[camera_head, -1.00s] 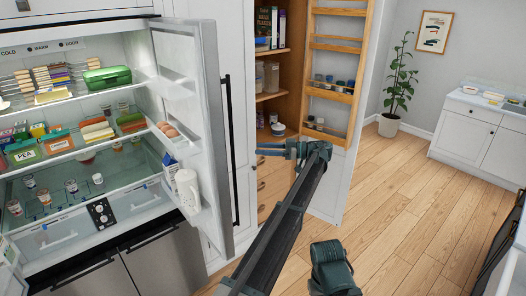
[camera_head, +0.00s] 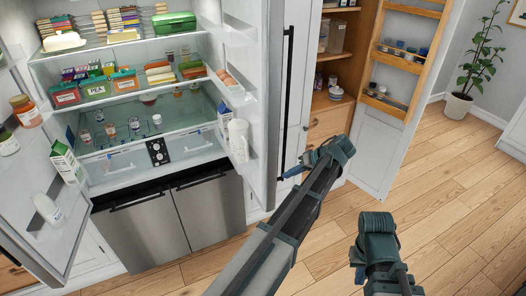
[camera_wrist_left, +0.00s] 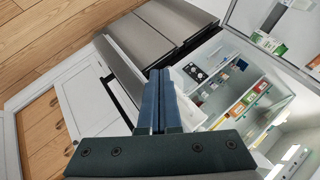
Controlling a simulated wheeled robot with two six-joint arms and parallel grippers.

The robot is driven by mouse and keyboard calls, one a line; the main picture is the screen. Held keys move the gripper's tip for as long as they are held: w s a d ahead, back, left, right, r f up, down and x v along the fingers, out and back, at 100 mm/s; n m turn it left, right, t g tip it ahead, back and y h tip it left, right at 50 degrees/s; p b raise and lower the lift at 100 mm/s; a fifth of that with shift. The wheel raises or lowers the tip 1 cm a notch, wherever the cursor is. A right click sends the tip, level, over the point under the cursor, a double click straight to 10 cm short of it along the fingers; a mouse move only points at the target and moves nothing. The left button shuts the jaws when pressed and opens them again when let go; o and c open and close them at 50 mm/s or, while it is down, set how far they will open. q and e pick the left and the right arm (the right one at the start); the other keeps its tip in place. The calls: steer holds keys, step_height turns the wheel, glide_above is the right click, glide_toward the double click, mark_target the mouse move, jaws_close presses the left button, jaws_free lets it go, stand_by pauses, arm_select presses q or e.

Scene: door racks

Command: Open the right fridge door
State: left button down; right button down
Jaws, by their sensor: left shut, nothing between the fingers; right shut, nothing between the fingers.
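The right fridge door (camera_head: 262,90) stands swung open, seen nearly edge-on in the head view, with shelves on its inner side holding eggs, a carton and a white jug. A long black vertical handle (camera_head: 286,95) shows just right of its edge. My left gripper (camera_head: 284,177) is shut and empty, its fingers pointing left near the handle's lower end; I cannot tell whether it touches the door. In the left wrist view its blue fingers (camera_wrist_left: 157,100) are together, with the fridge interior to the right. My right gripper (camera_head: 358,274) is shut and empty, low over the floor.
The left fridge door (camera_head: 28,165) is also open. Steel drawers (camera_head: 140,232) lie below the fridge. A pantry with an open white door (camera_head: 375,150) stands to the right. A potted plant (camera_head: 457,106) stands at the back. The wooden floor (camera_head: 440,190) is clear.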

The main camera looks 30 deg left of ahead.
mark_target(266, 150)
arm_select(q)
steer(key=s+d+f+m+h+b, duration=0.4)
steer(key=s+d+f+m+h, duration=0.15)
steer(key=s+f, duration=0.5)
steer(key=s+d+f+h+b, duration=0.6)
steer(key=d+f+b, duration=0.4)
steer(key=b, duration=0.1)
steer(key=w+a+r+n+t+h+b, duration=0.1)
steer(key=w+a+r+n+t+h, duration=0.2)
steer(key=w+a+n, duration=0.35)
steer(key=w+a+r+n+t+h, duration=0.35)
steer(key=w+a+n, duration=0.25)
steer(key=a+n, duration=0.2)
steer(key=a+r+n+t+h+b, duration=0.1)
steer(key=a+r+n+t, duration=0.4)
steer(key=a, duration=0.8)
steer(key=a+r+n+t, duration=0.4)
steer(key=a+r+n, duration=0.3)
steer(key=a, duration=0.6)
steer(key=x, duration=1.4)
steer(key=shift+d, duration=0.4)
